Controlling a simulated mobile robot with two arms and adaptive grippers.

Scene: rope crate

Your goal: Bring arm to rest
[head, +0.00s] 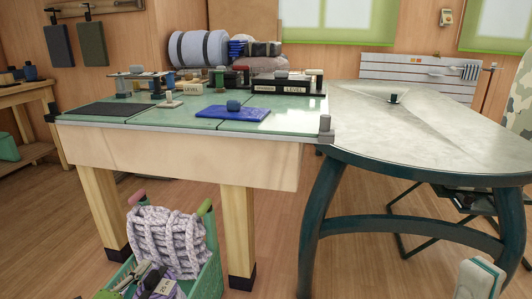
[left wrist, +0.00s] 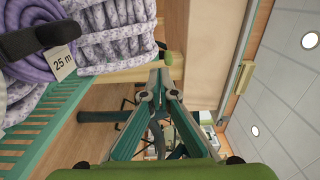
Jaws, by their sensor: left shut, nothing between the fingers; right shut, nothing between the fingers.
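My left gripper (head: 128,280) is low at the left of the head view, at the front of a green crate (head: 209,262). In the left wrist view its two teal fingers (left wrist: 158,88) meet at the tips, shut and empty. The crate holds a thick purple-white rope bundle (head: 165,235) and a smaller purple coil (head: 172,292) with a black strap and a "25 m" tag (left wrist: 62,64). The gripper is apart from the ropes in the wrist view.
A workbench (head: 180,155) stands behind the crate, with a blue mat (head: 250,115) and several tools on top. A grey round-edged table (head: 430,130) stands to its right. The wooden floor (head: 275,255) between the bench and table legs is partly clear.

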